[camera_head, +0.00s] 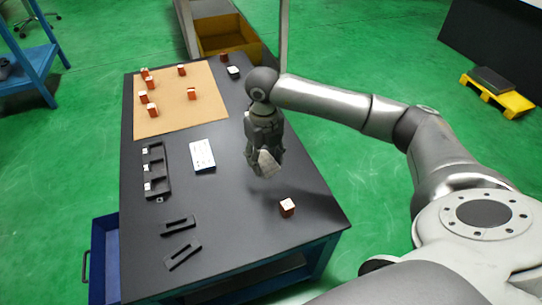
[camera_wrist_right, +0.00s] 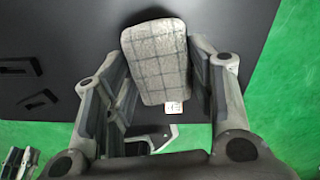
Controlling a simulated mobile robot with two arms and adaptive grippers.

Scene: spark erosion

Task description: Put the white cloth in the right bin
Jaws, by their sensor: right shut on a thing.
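The white cloth (camera_head: 268,163) looks like a folded, greyish-white pad. In the right wrist view the cloth (camera_wrist_right: 155,60) shows a grid pattern and sits between the two fingers. My right gripper (camera_head: 263,150) is shut on it, pointing down above the right half of the dark table (camera_head: 235,205).
Several copper-coloured blocks stand on a tan board (camera_head: 165,118). A single block (camera_head: 287,207) stands near the table's front right. A white plate (camera_head: 202,155), a black rack (camera_head: 155,172) and two black slotted pieces (camera_head: 178,225) lie on the table. A blue drawer (camera_head: 103,260) sticks out at left.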

